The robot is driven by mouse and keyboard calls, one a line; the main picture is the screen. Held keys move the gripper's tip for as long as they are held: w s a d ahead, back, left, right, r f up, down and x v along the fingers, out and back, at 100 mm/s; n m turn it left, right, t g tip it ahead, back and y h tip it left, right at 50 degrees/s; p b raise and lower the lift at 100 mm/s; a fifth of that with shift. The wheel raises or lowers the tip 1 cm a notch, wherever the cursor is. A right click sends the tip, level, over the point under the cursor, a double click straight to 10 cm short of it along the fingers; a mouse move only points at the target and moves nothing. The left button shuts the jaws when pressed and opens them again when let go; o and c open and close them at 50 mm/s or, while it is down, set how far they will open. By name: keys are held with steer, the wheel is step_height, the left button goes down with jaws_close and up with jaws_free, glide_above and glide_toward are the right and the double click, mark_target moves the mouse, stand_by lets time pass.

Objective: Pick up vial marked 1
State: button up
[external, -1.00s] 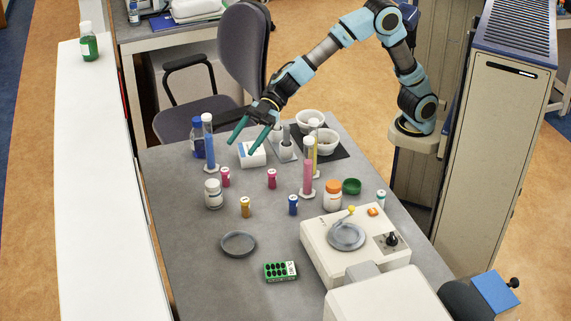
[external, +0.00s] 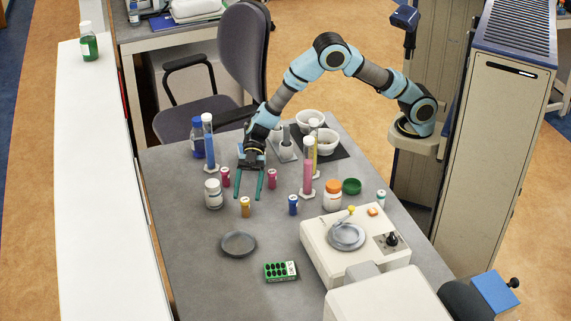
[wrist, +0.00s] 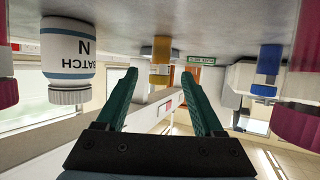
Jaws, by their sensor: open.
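Small capped vials stand on the grey table: an amber one (external: 245,208), a blue one (external: 293,206), two magenta ones (external: 226,178) (external: 272,180), and a teal one with a white cap (external: 381,199). No number is readable on any of them, so I cannot tell which is marked 1. My gripper (external: 248,196) is open and empty, low over the table beside the amber vial. In the upside-down wrist view, the amber vial (wrist: 160,58) shows between and beyond my fingertips (wrist: 160,74). The blue vial (wrist: 268,68) is off to the right there.
A white "BATCH N" jar (wrist: 68,60) stands left of my gripper. A grey dish (external: 238,244), a green rack (external: 281,271) and a white balance (external: 318,245) are nearer the front. Bare table lies around the dish.

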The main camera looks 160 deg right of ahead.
mark_target(245, 205)
steer(key=shift+p+x, duration=0.7)
steer(key=shift+x, duration=1.75)
steer(key=shift+r, duration=0.1)
jaws_close()
